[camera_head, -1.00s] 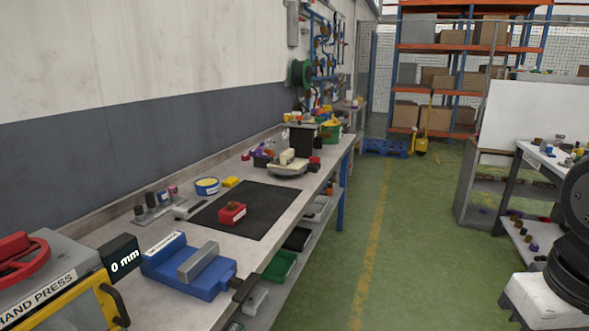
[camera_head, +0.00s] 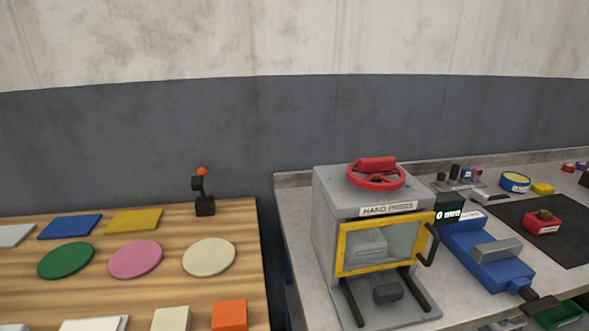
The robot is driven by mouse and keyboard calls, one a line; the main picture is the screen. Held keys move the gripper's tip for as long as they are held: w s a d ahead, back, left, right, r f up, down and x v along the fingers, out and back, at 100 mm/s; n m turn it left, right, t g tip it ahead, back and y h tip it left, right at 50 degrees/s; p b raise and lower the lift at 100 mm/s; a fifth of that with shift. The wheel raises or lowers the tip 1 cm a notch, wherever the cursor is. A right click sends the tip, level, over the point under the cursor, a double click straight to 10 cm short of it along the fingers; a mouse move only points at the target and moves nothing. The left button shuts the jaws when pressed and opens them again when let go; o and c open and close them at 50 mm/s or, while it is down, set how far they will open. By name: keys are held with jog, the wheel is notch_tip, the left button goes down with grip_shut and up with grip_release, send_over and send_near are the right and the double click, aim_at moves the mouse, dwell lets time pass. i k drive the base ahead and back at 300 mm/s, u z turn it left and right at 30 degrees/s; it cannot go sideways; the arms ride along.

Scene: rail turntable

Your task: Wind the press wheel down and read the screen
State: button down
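The hand press (camera_head: 327,225) is a grey box labelled "HAND PRESS" on the left end of the grey bench. Its red press wheel (camera_head: 376,174) lies flat on top. A yellow-framed clear door (camera_head: 385,245) with a dark handle covers the front and looks closed; a pale block shows dimly behind it. The small black screen (camera_head: 447,214) at the press's right side reads "0 mm". My gripper is not in view.
Right of the press are a blue vise (camera_head: 490,258), a black mat (camera_head: 520,220) and a red block (camera_head: 542,222). Left, across a gap, a wooden table (camera_head: 95,288) holds coloured discs, squares and a small joystick (camera_head: 204,195). A wall stands behind.

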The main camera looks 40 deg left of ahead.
aim_at(375, 168)
jog(key=u, duration=1.2)
jog(key=k, duration=0.5)
jog(key=u, duration=1.65)
jog(key=i, duration=1.2)
jog(key=z, duration=1.75)
